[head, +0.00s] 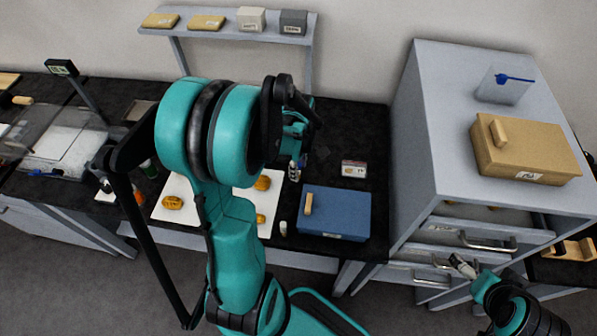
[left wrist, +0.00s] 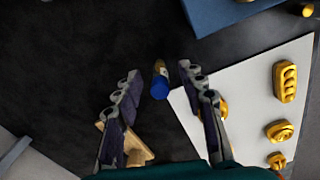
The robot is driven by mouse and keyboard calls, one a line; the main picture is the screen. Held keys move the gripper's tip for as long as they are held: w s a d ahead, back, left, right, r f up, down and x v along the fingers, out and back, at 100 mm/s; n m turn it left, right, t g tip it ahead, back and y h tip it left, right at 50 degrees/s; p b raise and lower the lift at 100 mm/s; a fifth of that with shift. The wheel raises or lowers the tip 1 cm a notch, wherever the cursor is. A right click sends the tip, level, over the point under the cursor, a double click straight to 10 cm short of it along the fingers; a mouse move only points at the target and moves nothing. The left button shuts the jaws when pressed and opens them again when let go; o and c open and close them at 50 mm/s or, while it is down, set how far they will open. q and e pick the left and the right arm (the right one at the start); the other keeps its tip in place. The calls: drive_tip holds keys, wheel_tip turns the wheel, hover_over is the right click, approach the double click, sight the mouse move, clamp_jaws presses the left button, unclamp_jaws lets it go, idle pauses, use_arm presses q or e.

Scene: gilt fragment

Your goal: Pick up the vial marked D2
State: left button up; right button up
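A small vial with a blue cap (left wrist: 159,86) and a yellowish body shows between the fingertips of my left gripper (left wrist: 158,76) in the left wrist view. The fingers are spread, with dark gaps on both sides of the vial. No mark on the vial is readable, so I cannot tell if it is D2. In the head view, my left gripper (head: 295,155) points down over the dark bench, by the right edge of the white sheet. My right gripper (head: 463,266) is at the lower right near the drawer handles; its finger state is unclear.
A white sheet (left wrist: 228,125) holds several gold pieces. A blue box (head: 345,212) with a wooden handle stands right of it. A small labelled box (head: 354,169) lies behind. A grey drawer cabinet (head: 430,150) rises at the right, carrying a tan box (head: 525,150). A shelf (head: 225,33) hangs above.

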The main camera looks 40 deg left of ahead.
use_arm(q)
clamp_jaws()
drive_tip(key=shift+r, duration=0.15)
